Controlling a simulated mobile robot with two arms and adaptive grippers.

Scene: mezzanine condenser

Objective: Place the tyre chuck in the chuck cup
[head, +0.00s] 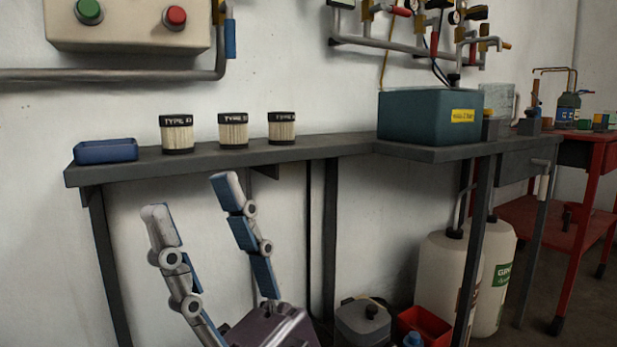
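My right gripper (192,200) reaches up from the bottom of the head view, in front of the left part of the grey bench. Its two blue-padded fingers are spread wide apart with nothing between them. The fingertips show just below the bench's front edge in the picture. My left gripper is not in view. I cannot make out a tyre chuck or a chuck cup for certain in this view.
The grey bench (350,146) holds a blue tray (106,151), three pleated filters (233,131) and a teal box (430,117). White jugs (448,270), a grey canister (362,322) and a red bin (432,325) stand below. A red cart (572,215) stands right.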

